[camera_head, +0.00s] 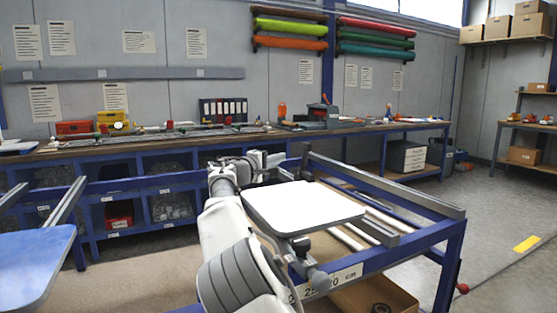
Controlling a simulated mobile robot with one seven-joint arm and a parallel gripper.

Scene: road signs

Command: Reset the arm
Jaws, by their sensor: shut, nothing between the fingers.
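My arm rises from the bottom middle and bends away at the far left corner of a blue metal frame table. My gripper (302,166) is at its far end, small and dark, behind a white square sign plate. It is shut and holds nothing. The white plate (302,207) with rounded corners lies flat at the near left part of the frame table, apart from my gripper. Finger details are too small to make out.
The blue frame table (452,240) has open rails, with a cardboard box (372,296) below. A blue panel (36,262) is at the left. A long workbench (230,139) with tools and bins runs along the wall. Floor is free at the right.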

